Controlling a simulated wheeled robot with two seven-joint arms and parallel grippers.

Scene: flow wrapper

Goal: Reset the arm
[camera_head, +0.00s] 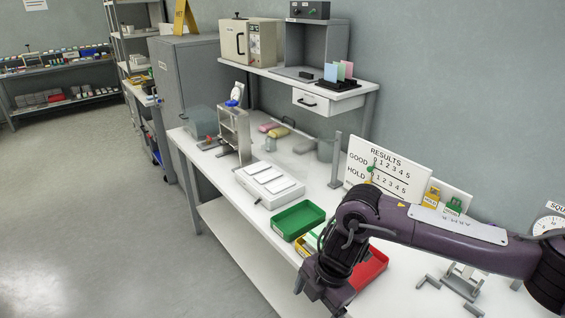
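My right arm comes in from the right and reaches across the front of the white bench (232,200). Its purple forearm bends down at the wrist. My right gripper (322,292) points down at the bench's front edge, in front of the red tray (374,268) and a yellow tray (304,246). The fingers are dark, small and partly cut by the lower picture edge, so I cannot tell whether they are open or hold anything. My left arm and gripper are not in view.
A green tray (298,221) and a white block with flat packs (268,188) lie left of the arm. A RESULTS board (388,168) stands behind it. Grey fixtures (466,280) stand at the right. The floor at left is clear.

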